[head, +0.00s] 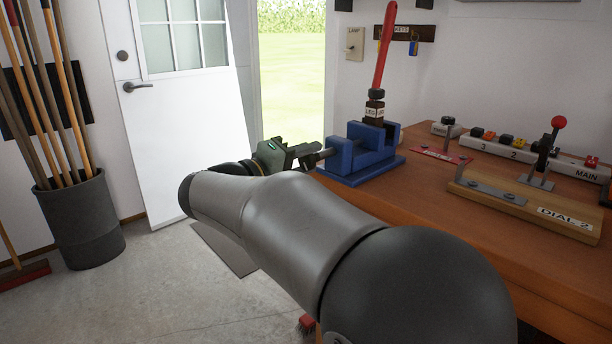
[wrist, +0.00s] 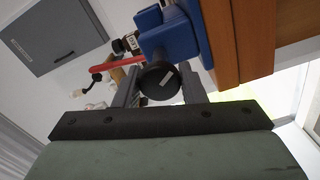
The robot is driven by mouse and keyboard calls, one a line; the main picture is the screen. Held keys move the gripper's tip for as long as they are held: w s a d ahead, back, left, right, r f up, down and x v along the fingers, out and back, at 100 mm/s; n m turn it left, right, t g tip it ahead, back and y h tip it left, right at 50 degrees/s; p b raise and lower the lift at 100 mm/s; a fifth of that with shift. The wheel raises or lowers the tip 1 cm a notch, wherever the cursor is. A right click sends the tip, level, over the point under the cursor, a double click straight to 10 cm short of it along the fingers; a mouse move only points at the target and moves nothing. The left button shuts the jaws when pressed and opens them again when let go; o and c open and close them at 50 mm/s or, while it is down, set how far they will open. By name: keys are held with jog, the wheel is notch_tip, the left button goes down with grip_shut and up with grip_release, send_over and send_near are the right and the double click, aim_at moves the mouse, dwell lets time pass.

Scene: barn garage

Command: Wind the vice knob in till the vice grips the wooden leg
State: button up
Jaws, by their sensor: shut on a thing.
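The blue vice (head: 352,170) sits at the near left corner of the wooden bench; part of it shows in the wrist view (wrist: 183,38). The wooden leg (head: 384,48) stands nearly upright between the vice jaws, a red shaft with a dark, labelled lower end. Whether the jaws touch it I cannot tell. In the wrist view the dark round vice knob (wrist: 160,84), with a pale mark on its face, sits between my fingers. My gripper (head: 308,154) is shut on the knob, left of the vice. In the head view my gripper mostly hides the knob.
The bench (head: 440,245) also bears a board with a DIAL 2 label (head: 520,205), a red-topped lever (head: 558,122) and a row of switches (head: 530,154). A bin of long handles (head: 82,222) stands at far left. Open floor lies left of the bench.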

jog(key=shift+m+b, duration=0.4)
jog(key=o, duration=1)
jog(key=shift+a, duration=0.1)
jog(key=p+v, duration=0.2)
jog(key=v, duration=1.5)
jog(key=shift+s+a+p, duration=0.15)
jog(key=shift+p, duration=0.2)
